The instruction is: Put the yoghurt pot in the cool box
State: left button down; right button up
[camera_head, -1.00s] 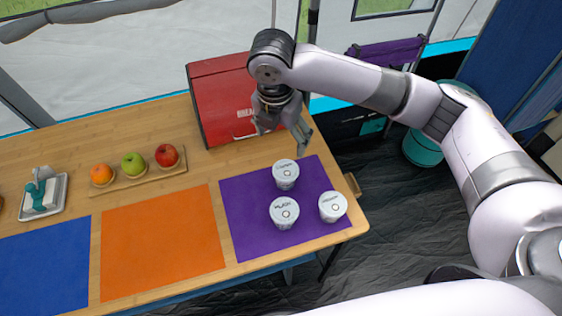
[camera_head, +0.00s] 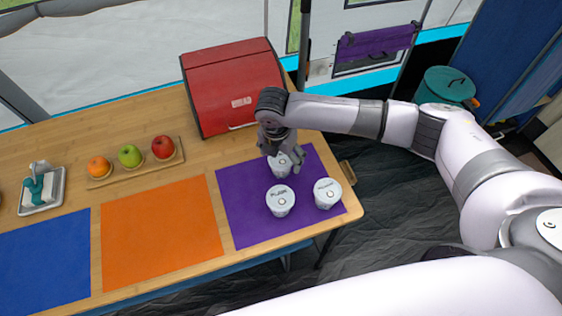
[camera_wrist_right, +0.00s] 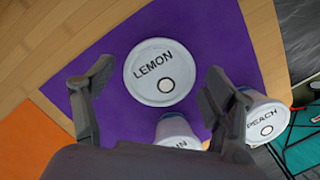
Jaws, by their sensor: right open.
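Three white lidded pots stand on the purple mat (camera_head: 243,215). The back pot (camera_head: 279,166) reads LEMON on its lid (camera_wrist_right: 148,82) in the right wrist view. The front pot (camera_head: 280,201) seems to read PLAIN, its lid (camera_wrist_right: 175,130) partly hidden by my gripper. The right pot (camera_head: 327,194) reads PEACH (camera_wrist_right: 262,122). My right gripper (camera_head: 284,158) is open above the lemon pot; in the wrist view its fingers (camera_wrist_right: 158,90) lie either side of that lid. I cannot tell contact. No cool box is clearly identifiable. My left gripper is not in view.
A red bread bin (camera_head: 233,88) stands behind the purple mat. A wooden tray (camera_head: 101,183) holds an orange and two apples. Orange (camera_head: 160,235) and blue (camera_head: 42,262) mats are bare. A teal lidded bin (camera_head: 445,86) stands on the floor beyond the table.

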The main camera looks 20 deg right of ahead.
jog(key=shift+w+f, duration=0.1)
jog(key=shift+f, duration=0.85)
jog(key=shift+r, duration=0.1)
jog(key=c, duration=1.3)
